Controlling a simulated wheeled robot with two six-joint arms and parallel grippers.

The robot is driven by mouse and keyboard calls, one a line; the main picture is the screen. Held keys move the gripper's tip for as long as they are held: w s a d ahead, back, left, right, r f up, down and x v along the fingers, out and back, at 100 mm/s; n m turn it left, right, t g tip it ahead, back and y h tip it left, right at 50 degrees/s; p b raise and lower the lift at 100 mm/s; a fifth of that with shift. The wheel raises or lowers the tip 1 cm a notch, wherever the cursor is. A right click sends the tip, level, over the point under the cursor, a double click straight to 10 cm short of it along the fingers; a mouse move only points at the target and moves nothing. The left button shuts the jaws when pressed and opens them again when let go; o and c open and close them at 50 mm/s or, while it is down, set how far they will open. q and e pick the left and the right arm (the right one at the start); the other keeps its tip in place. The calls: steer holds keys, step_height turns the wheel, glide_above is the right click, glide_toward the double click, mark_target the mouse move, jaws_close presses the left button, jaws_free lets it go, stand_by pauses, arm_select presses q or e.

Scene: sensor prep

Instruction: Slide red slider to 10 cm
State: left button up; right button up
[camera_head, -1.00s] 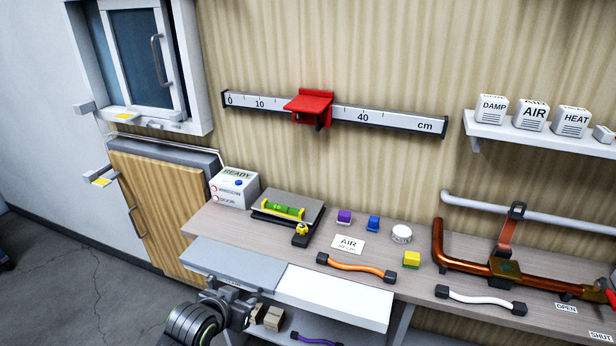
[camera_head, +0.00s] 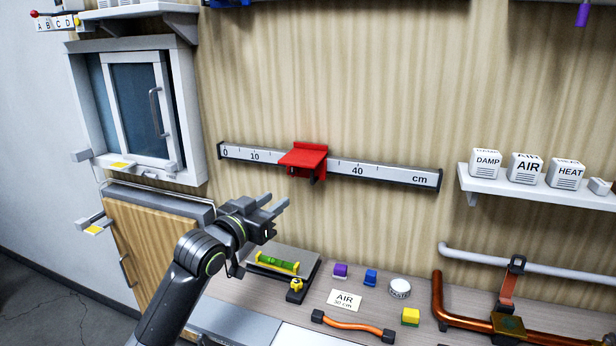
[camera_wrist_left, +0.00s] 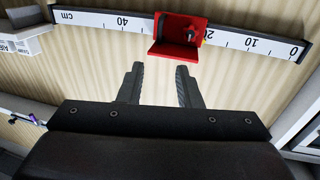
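The red slider (camera_head: 303,160) sits on the white wall ruler (camera_head: 395,174), between the 10 and 40 marks. It covers the scale behind it in the head view. My left gripper (camera_head: 281,207) is open and empty, below and a little left of the slider, and apart from it. In the left wrist view the ruler (camera_wrist_left: 90,20) appears upside down. The slider (camera_wrist_left: 180,38) there lies beyond my two spread fingers (camera_wrist_left: 160,86), with a yellow patch at its side near the 20 mark. My right gripper is not in view.
Below the ruler a bench holds a green level (camera_head: 277,263), an AIR 30 cm card (camera_head: 345,299), small coloured blocks and an orange hose (camera_head: 352,327). A shelf (camera_head: 530,188) with labelled boxes stands right. A window (camera_head: 138,110) is left. The wall around the ruler is clear.

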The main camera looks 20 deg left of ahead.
mark_target(311, 176)
arm_select(q)
steer(key=p+x, duration=0.2)
steer(key=x, duration=1.3)
steer(key=shift+w+d+f+p, duration=0.15)
steer(key=shift+w+p, duration=0.05)
steer(key=shift+p, duration=0.15)
steer(key=shift+c, duration=0.2)
jaws_close()
